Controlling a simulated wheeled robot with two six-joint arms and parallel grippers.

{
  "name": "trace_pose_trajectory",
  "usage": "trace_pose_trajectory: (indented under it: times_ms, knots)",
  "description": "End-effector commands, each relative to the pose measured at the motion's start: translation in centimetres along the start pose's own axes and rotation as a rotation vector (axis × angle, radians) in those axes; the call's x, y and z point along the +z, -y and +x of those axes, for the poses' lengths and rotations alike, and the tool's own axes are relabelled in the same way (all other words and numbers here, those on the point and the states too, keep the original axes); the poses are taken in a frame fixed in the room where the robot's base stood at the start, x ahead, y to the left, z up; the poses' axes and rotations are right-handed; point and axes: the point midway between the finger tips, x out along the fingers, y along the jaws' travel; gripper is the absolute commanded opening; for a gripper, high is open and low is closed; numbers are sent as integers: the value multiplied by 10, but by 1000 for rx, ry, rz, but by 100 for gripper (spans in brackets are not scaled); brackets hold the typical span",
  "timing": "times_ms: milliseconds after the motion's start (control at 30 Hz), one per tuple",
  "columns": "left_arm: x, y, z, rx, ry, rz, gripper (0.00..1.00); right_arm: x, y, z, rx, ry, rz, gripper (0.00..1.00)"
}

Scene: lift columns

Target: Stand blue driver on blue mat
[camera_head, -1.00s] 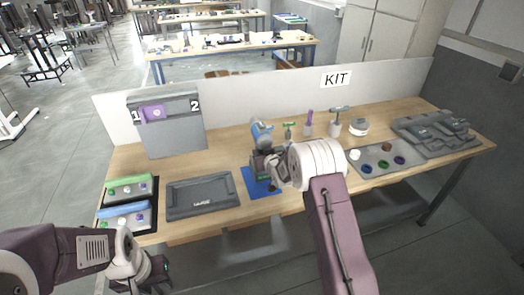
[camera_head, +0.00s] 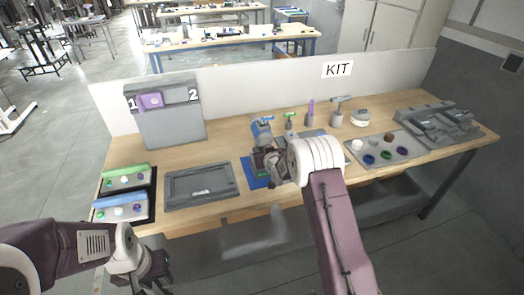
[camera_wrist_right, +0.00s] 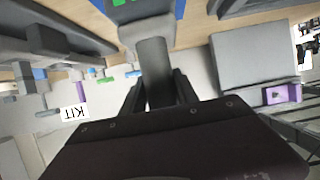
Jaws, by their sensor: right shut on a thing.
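The blue driver (camera_head: 261,131) is a power driver with a blue body. It stands about upright over the blue mat (camera_head: 255,183) at the bench's front middle. My right gripper (camera_head: 268,162) is shut on its grey handle, which also shows between the fingers in the right wrist view (camera_wrist_right: 152,60). The driver's dark foot lies over the mat; I cannot tell whether it touches. The wrist and gripper hide part of the driver and mat. My left gripper (camera_head: 150,280) is low at the front left, off the bench, with its fingertips unclear.
A dark grey tray (camera_head: 200,205) lies left of the mat. Green and blue trays (camera_head: 124,208) stand at the far left. Behind are small tools in holders, including a green-handled one (camera_head: 290,115). A parts tray (camera_head: 405,155) lies right.

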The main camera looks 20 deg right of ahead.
Motion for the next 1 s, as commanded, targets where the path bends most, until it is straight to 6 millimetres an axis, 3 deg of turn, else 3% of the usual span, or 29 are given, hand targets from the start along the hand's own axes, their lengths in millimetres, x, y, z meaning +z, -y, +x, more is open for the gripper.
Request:
trace_pose_trajectory:
  times_ms: [767,800,867,1000]
  knots:
    - [1,0,8,0,0,0,38,4,0,3,0,-7,0,0]
    - [1,0,7,0,0,0,38,3,0,3,0,-7,0,42]
    - [1,0,7,0,0,0,38,4,0,3,0,-6,0,58]
    - [1,0,7,0,0,0,38,5,0,3,0,-4,0,62]
